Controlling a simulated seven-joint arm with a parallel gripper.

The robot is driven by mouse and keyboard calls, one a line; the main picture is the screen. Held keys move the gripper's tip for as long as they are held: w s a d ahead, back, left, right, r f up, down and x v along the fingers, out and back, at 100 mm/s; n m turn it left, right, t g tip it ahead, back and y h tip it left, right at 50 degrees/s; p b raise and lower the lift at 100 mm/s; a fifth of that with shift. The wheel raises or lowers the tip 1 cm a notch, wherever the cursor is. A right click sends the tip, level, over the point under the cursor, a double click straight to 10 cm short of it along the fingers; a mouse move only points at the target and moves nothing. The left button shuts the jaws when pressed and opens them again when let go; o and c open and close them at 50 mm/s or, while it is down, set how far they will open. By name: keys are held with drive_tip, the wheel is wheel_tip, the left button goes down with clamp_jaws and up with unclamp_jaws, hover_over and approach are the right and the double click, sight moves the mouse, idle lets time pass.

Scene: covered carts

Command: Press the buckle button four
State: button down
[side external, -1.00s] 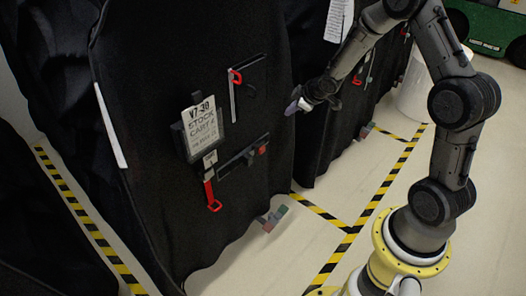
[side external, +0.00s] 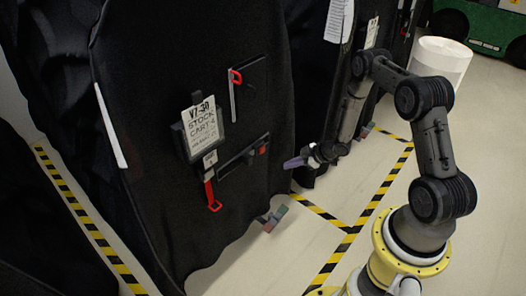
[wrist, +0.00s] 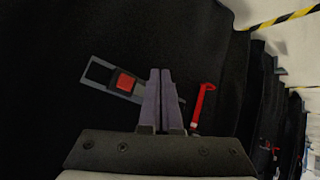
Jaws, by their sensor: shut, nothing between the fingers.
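The buckle's red button (side external: 262,150) sits at the right end of a dark bar-like buckle (side external: 236,160) on the black cart cover. In the wrist view the red button (wrist: 126,82) lies left of the fingers, on a grey plate. My gripper (side external: 288,163) is to the right of the button in the side view, a little lower, with purple-grey fingers pointing at the cover. In the wrist view my gripper (wrist: 162,72) has its fingers together and empty. The fingertips look apart from the button; their gap to the cover is unclear.
In the wrist view a red strap (wrist: 203,101) lies right of the fingers. More covered carts stand behind.

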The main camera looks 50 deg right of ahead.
drive_tip(key=shift+w, duration=0.1)
approach(262, 153)
drive_tip(key=shift+w+a+f, duration=0.25)
drive_tip(key=shift+w+f, duration=0.2)
drive_tip(key=shift+f, duration=0.35)
drive_tip(key=shift+w+a+f, duration=0.3)
drive_tip(key=shift+w+f, duration=0.2)
drive_tip(key=shift+f, duration=0.25)
drive_tip(key=shift+w+a+f, duration=0.25)
drive_tip(key=shift+w+f, duration=0.2)
drive_tip(key=shift+f, duration=0.35)
idle(0.4)
drive_tip(key=shift+w, duration=0.4)
drive_tip(key=shift+w, duration=0.6)
idle(0.9)
drive_tip(key=shift+s, duration=0.1)
drive_tip(key=shift+s+r, duration=0.1)
drive_tip(key=shift+s, duration=0.8)
drive_tip(key=shift+s, duration=2.5)
